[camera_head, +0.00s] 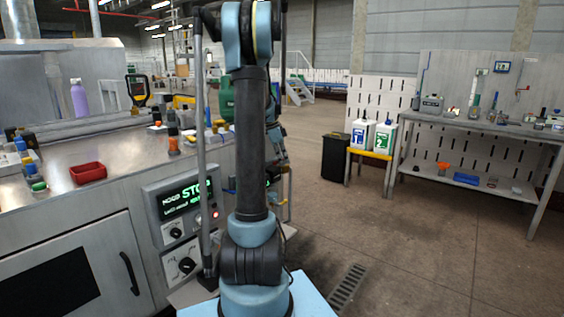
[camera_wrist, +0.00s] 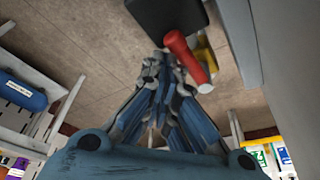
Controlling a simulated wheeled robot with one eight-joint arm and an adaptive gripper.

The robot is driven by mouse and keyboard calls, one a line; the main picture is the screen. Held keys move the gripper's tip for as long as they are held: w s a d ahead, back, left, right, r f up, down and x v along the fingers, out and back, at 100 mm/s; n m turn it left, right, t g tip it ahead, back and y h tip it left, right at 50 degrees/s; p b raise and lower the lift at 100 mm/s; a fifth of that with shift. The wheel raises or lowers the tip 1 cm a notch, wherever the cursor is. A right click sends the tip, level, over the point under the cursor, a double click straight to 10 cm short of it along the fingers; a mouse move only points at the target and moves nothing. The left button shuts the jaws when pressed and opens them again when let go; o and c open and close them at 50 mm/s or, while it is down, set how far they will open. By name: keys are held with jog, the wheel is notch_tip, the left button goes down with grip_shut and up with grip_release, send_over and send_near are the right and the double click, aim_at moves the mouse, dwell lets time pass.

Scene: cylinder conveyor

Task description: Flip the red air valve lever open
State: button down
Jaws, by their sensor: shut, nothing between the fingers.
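The red lever (camera_wrist: 187,58) shows in the wrist view as a short red cylinder with a pale lower end. It slants down to the right, just right of my gripper's fingertips. My gripper (camera_wrist: 163,62) is shut with nothing between its fingers. The fingertips look close beside the lever; I cannot tell whether they touch it. A yellow part (camera_wrist: 207,58) shows behind the lever, partly hidden by it. In the head view my arm covers the middle, and I cannot make out the lever there.
In the head view a metal counter with a red tray (camera_head: 88,173) and a control panel reading STOP (camera_head: 188,196) stands at left. A dark bin (camera_head: 337,157) and a workbench (camera_head: 470,126) stand at right. A blue tank (camera_wrist: 22,92) shows at left in the wrist view.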

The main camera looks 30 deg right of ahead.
notch_tip(320, 180, up, 9)
jog(key=shift+s+d+f, duration=0.15)
jog(key=shift+s+d, duration=0.05)
jog(key=shift+s, duration=0.15)
dwell(0.6)
dwell(0.4)
